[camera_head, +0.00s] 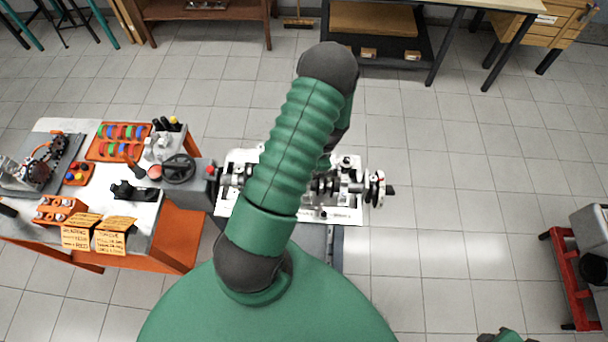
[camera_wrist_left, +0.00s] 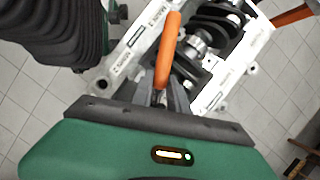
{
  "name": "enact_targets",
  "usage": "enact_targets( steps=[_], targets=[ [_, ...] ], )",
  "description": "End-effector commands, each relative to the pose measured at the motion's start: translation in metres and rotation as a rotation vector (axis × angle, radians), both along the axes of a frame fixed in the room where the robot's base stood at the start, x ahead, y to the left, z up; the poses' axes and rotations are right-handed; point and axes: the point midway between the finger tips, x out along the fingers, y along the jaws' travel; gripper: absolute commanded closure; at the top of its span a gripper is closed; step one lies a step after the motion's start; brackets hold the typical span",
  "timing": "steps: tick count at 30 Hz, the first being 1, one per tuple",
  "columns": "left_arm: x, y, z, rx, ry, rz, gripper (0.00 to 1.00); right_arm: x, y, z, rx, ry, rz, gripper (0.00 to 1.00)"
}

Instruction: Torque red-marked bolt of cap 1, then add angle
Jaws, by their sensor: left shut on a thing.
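The engine block (camera_head: 340,214) lies in the middle of the head view, partly covered by my green arm. Its crankshaft (camera_head: 322,186) runs left to right, ending in a round flange (camera_head: 376,189) at the right. In the left wrist view the white block (camera_wrist_left: 236,72) shows dark crank parts inside. My left gripper (camera_wrist_left: 163,98) is shut on a tool with an orange handle (camera_wrist_left: 168,45), which rises over the block. The tool's working end and the red-marked bolt cannot be made out. My left gripper is hidden in the head view; my right gripper is not in view.
A red-framed stand (camera_head: 570,280) is at the far right. The floor right of the block is clear.

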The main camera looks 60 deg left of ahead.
Motion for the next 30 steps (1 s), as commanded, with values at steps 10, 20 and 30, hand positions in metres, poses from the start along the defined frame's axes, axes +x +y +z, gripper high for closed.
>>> enact_targets(
  steps=[10, 20, 30],
  targets=[
    [0.0002, 0.0008, 0.0005, 0.002, 0.0, -0.001, 1.0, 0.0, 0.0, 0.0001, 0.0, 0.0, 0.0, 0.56],
    [0.0011, 0.0055, 0.0006, 0.001, 0.0, -0.032, 1.0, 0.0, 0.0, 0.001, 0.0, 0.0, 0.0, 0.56],
    [0.0012, 0.006, 0.0006, 0.001, 0.0, -0.035, 1.0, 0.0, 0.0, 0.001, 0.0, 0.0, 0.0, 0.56]
  ],
)
